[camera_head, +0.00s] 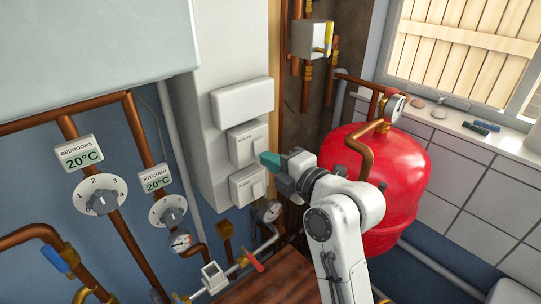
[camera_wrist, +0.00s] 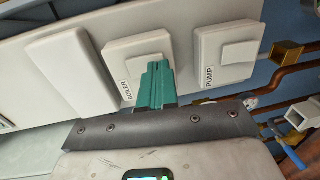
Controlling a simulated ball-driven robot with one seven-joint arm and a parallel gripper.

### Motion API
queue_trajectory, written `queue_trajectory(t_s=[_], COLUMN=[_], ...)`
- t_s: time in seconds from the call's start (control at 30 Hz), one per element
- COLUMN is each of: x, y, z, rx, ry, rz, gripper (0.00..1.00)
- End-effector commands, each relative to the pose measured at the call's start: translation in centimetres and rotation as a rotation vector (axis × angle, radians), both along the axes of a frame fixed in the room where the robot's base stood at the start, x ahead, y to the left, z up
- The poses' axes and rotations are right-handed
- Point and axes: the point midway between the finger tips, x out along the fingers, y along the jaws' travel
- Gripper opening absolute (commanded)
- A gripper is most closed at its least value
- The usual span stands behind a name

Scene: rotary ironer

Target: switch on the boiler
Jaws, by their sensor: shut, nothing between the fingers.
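The boiler switch is a white box labelled BOILER (camera_head: 240,148) with a raised rocker, on the white column left of the wooden post. It also shows in the wrist view (camera_wrist: 118,58). My gripper (camera_head: 264,159) has teal fingers shut together with nothing between them. The fingertips are at the right side of the boiler switch in the head view. In the wrist view my gripper (camera_wrist: 157,68) overlaps the lower part of the switch's rocker and hides some of it. I cannot tell whether the fingertips touch the rocker.
A similar switch labelled PUMP (camera_head: 241,187) is just below; it also shows in the wrist view (camera_wrist: 208,72). A blank white box (camera_head: 242,102) is above. A red tank (camera_head: 400,175) with a gauge stands behind my arm. Copper pipes and dials (camera_head: 100,196) are at the left.

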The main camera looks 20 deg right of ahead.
Motion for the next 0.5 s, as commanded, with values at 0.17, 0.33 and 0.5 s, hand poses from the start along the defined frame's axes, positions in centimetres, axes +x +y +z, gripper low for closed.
queue_trajectory(t_s=[0.17,0.33,0.5], x=[0.4,0.39,0.45], y=[0.11,0.1,0.12], z=[-0.11,-0.12,-0.38], rx=[0.0,0.0,0.002], ry=[0.0,0.0,-0.007], rz=[0.0,0.0,0.0], gripper=[0.0,0.0,0.0])
